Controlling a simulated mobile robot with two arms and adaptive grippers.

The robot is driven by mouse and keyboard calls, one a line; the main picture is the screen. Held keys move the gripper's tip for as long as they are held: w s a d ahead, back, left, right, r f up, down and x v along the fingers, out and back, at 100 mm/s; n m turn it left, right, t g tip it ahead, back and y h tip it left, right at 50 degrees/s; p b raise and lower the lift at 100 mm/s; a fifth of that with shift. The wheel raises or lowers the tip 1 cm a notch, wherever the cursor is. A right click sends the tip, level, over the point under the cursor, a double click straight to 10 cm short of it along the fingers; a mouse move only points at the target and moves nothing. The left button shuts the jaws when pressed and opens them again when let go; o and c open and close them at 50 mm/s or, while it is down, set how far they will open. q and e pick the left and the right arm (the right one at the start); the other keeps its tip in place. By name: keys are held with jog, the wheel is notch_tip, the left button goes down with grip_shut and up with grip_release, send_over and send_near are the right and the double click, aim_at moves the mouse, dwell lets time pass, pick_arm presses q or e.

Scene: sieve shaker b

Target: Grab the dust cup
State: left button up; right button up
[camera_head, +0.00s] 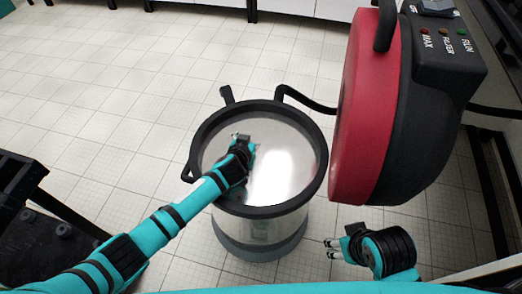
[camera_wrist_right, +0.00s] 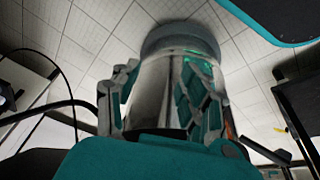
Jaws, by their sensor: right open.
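The dust cup (camera_head: 285,232) appears to be the shiny metal drum with a black rim, standing upright on the floor in the middle of the head view. It also shows in the right wrist view (camera_wrist_right: 160,75), behind the fingers. My left gripper (camera_head: 241,138) is over or inside the drum's open top; I cannot tell its depth or jaw state. My right gripper (camera_head: 331,248) is low at the drum's right, open and apart from it in the head view. In the wrist view its two fingers (camera_wrist_right: 160,98) stand either side of the drum's outline.
A large red and black machine head (camera_head: 367,110) with indicator lights hangs tilted right of the drum. Dark furniture (camera_head: 30,225) stands at lower left. The tiled floor (camera_head: 110,90) is clear at upper left.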

pick_arm(q)
jog(key=shift+r, duration=0.1)
jog(key=shift+c, duration=0.4)
grip_shut()
jog(key=shift+r, duration=0.1)
